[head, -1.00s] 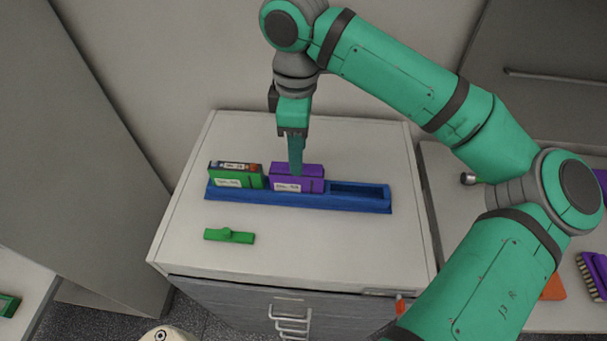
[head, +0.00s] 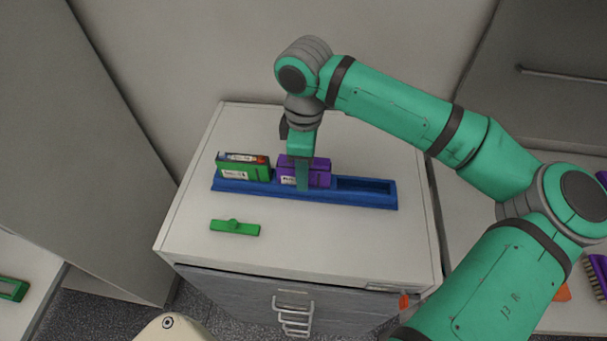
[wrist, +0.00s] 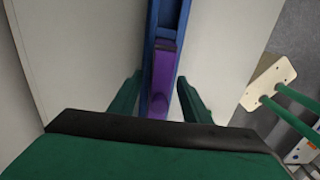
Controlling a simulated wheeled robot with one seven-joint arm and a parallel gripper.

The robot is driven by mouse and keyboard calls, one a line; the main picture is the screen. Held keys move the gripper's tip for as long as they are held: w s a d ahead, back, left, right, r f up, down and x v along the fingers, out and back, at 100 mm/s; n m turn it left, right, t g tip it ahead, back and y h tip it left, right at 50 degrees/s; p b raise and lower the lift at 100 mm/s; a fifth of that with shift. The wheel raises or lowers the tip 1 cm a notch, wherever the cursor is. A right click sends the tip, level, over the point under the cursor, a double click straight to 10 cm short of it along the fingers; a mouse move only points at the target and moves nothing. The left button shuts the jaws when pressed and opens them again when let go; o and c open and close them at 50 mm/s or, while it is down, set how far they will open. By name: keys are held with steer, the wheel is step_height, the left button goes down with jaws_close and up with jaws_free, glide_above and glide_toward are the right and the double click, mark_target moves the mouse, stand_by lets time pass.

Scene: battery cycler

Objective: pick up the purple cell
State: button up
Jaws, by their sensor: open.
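The purple cell (head: 320,174) stands upright in the middle slot of the blue rack (head: 366,197) on the white cabinet top. My gripper (head: 302,184) is low over it, with a finger in front of the cell's face in the head view. In the wrist view the purple cell (wrist: 163,82) lies between the two open fingers of my gripper (wrist: 158,92), with a gap visible on each side. The finger behind the cell is hidden in the head view.
A green cell (head: 243,170) stands in the rack's left slot, close to my gripper. The rack's right slot is empty. A small green part (head: 235,228) lies on the white top (head: 330,240) in front of the rack. Free surface surrounds it.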

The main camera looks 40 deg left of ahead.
jaws_close()
steer(key=shift+r, duration=0.1)
